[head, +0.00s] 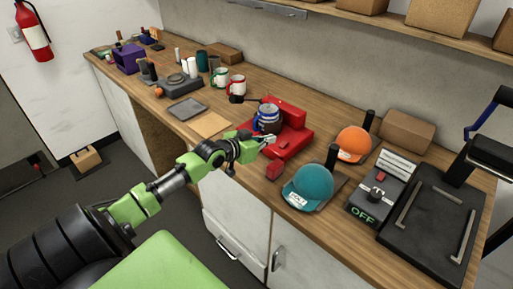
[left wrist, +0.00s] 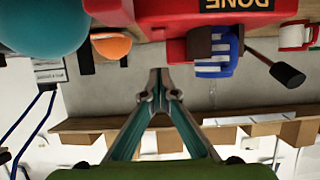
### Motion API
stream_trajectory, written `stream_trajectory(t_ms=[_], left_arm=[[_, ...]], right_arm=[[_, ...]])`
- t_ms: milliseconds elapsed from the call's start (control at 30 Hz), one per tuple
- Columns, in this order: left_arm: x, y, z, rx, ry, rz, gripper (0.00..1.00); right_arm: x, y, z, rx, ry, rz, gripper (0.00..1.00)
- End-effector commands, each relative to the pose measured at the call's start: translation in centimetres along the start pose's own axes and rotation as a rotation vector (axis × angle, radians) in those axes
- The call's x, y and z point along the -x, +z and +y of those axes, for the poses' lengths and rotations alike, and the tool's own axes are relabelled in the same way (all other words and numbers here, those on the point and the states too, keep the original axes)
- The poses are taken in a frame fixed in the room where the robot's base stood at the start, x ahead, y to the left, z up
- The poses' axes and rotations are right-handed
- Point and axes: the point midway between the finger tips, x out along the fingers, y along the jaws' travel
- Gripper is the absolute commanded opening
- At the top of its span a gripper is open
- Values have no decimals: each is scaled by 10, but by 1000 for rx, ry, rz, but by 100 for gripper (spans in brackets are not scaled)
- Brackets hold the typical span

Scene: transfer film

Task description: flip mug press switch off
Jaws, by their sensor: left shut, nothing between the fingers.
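The red mug press (head: 293,136) stands on the wooden counter. A blue-and-white mug (head: 267,115) sits in it. A black-knobbed lever (head: 237,99) reaches out to its left. A small red block (head: 274,170) shows at the counter's front edge; I cannot tell whether it is the switch. My left gripper (head: 270,140) is shut and empty, just in front of the press. In the upside-down left wrist view, the press (left wrist: 160,12) shows a "DONE" label, with the mug (left wrist: 217,52) and lever knob (left wrist: 287,75) beside it. The gripper (left wrist: 158,82) appears apart from them.
A teal cap (head: 311,183) and an orange cap (head: 355,141) are right of the press. A grey device (head: 376,195) reads "OFF", beside a dark flat press (head: 430,225).

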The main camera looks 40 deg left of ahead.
Motion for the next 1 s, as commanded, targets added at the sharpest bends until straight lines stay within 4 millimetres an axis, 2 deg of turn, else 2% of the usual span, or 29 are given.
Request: stream_trajectory(t_ms=[33,200,400,1000], left_arm=[[9,8,1,-4,2,-3,0],[32,16,1,-2,2,-2,0],[48,20,0,-2,1,0,0],[52,20,0,-1,1,0,0]], right_arm=[[-5,0,0,0,0,1,40],[-12,-5,1,0,2,8,40],[-15,-8,2,0,2,12,40],[-15,-4,1,0,2,7,40]])
